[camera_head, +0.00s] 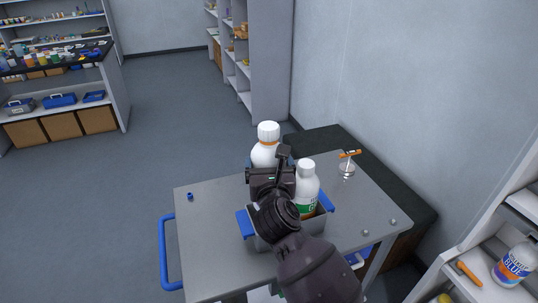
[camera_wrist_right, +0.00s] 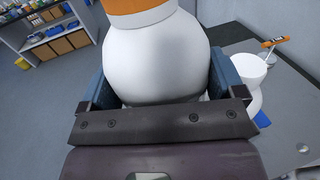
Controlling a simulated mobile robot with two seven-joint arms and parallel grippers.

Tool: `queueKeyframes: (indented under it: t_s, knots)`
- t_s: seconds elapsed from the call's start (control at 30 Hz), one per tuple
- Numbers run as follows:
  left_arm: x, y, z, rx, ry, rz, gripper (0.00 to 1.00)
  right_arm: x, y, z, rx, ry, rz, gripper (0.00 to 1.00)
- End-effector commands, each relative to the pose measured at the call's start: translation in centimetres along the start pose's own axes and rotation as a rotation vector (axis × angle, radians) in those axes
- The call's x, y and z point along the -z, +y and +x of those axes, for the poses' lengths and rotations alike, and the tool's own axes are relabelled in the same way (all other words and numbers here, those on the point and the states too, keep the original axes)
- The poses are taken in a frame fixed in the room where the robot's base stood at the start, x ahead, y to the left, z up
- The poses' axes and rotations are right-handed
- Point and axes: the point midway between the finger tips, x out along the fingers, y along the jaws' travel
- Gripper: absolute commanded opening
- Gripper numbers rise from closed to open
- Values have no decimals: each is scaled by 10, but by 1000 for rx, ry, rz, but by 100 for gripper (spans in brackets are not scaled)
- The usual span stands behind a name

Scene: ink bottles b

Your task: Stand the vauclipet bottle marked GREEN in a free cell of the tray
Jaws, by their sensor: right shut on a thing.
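My right gripper (camera_head: 270,168) is shut on a white bottle (camera_head: 266,152) with a white cap and an orange collar. In the wrist view this bottle (camera_wrist_right: 155,62) stands upright between the two fingers; its label is hidden, so its marking cannot be read. The tray (camera_head: 262,242), grey with blue handles, is on the table, partly covered by my arm. A second white bottle (camera_head: 306,178) with a green label band stands in the tray, to the right of my gripper. I cannot tell whether the held bottle touches the tray. My left gripper is not in view.
The grey table (camera_head: 205,235) has free room at its left. A small glass vessel (camera_head: 346,170) with an orange item stands at the back right. A small blue item (camera_head: 190,196) lies at left. A bottle marked BLUE (camera_head: 515,264) stands on the right shelf.

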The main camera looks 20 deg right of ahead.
Motion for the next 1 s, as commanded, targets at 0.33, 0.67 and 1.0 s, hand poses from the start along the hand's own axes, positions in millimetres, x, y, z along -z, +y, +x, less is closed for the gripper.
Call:
queueKeyframes:
  t_s: [0.33,0.67,1.0]
  knots:
    - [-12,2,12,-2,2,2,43,60,1,0,-2,-3,-1,24]
    - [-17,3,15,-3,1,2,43,79,1,0,-2,-6,1,24]
    - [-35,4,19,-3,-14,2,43,116,1,0,-2,-5,0,24]
